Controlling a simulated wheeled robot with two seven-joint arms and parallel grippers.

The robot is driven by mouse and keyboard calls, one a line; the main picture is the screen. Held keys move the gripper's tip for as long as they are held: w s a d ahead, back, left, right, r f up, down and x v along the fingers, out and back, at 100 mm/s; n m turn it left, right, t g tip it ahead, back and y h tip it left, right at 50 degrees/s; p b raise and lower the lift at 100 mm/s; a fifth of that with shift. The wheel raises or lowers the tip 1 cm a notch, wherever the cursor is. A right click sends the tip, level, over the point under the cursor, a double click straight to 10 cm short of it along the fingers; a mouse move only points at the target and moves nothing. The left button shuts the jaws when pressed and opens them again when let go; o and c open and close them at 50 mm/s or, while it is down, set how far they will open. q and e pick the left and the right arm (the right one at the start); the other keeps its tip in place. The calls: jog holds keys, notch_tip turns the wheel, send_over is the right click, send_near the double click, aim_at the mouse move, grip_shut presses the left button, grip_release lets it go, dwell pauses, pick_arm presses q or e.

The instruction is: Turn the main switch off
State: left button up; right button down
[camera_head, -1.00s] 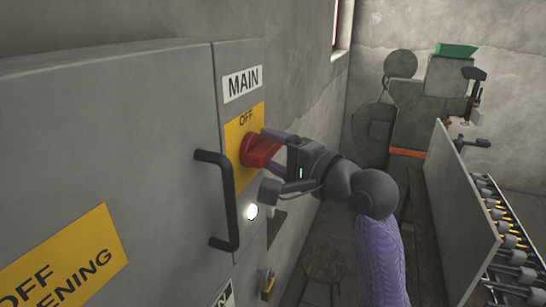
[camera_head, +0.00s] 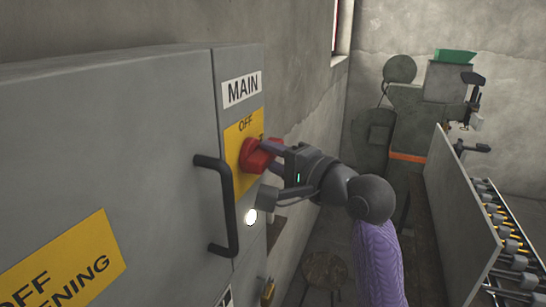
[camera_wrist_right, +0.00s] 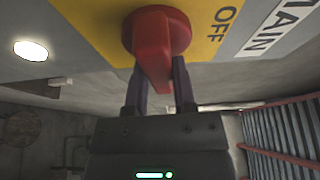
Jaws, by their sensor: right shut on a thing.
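The main switch is a red rotary knob (camera_head: 255,155) on a yellow plate (camera_head: 240,130) below the MAIN label, on the side panel of a grey cabinet. The word OFF stands above the knob. My right gripper (camera_head: 269,154) is at the knob. In the right wrist view, the knob's red handle (camera_wrist_right: 155,55) runs down between the two dark fingers of the right gripper (camera_wrist_right: 160,88), which is shut on it. In the head view, the fingers partly hide the knob's right side. My left gripper is not in view.
A black door handle (camera_head: 228,205) sticks out from the cabinet (camera_head: 120,140) left of the knob. A lit white lamp (camera_head: 250,217) is below the knob. A round stool (camera_head: 325,270) stands below, and a panel with a rack (camera_head: 505,235) stands at right.

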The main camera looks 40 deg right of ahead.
jog(key=n+b, duration=0.2)
jog(key=n+t+b, duration=0.1)
jog(key=n+b, duration=0.1)
jog(key=n, duration=0.1)
jog(key=shift+n+t+y, duration=0.3)
jog(key=shift+y, duration=0.1)
jog(key=n+y+b, duration=0.2)
jog(key=n+b, duration=0.2)
jog(key=n+y+b, duration=0.2)
jog(key=n+b, duration=0.2)
jog(key=n+t+y+b, duration=0.1)
jog(key=n+y+b, duration=0.1)
jog(key=n+b, duration=0.1)
jog(key=shift+s+a+r+n+b, duration=0.15)
jog(key=shift+a+n+b, duration=0.2)
jog(key=shift+n, duration=0.45)
jog(key=n+y+b, duration=0.1)
jog(key=n, duration=0.1)
jog(key=shift+r+n+b, duration=0.1)
jog(key=shift+n+b, duration=0.2)
jog(key=shift+r+n+g+y+b, duration=0.1)
jog(key=shift+n+g+y+b, duration=0.4)
jog(key=shift+n, duration=0.3)
jog(key=shift+c, duration=2.2)
grip_release()
